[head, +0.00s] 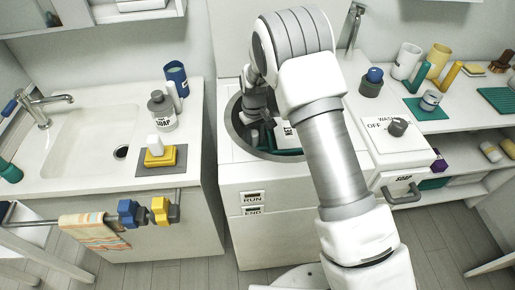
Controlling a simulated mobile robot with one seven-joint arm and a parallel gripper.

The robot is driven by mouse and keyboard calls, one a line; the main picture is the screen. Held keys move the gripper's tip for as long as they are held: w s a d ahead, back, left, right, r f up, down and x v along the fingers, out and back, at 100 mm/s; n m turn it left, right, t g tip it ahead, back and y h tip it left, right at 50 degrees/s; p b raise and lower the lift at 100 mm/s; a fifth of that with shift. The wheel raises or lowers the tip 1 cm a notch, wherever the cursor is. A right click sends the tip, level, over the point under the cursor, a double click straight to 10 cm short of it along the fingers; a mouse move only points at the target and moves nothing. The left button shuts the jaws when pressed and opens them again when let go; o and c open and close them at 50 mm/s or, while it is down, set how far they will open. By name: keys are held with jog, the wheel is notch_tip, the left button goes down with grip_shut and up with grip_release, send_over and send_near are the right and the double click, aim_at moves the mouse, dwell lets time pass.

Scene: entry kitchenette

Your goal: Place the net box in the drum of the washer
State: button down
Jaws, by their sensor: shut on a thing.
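The white washer (237,175) stands in the middle of the head view, with a round, grey-rimmed drum opening (234,138) in its top. My gripper (262,122) reaches down into this opening and is shut on the net box (287,131), whose dark, lettered part shows beside my arm. Some teal shows lower in the opening, but I cannot tell whether it is part of the box. My arm hides the right part of the opening and much of the box. I cannot tell whether the box touches the drum.
A control panel with a dark knob (397,127) and a soap drawer (398,187) are on the washer's right. A sink counter (95,178) with a soap bottle (161,111) is to the left. A shelf with cups (407,61) is to the right.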

aim_at(255, 147)
jog(key=shift+f, duration=1.95)
jog(key=shift+f+b, duration=0.15)
jog(key=shift+b, duration=0.2)
jog(key=c, duration=0.5)
grip_release()
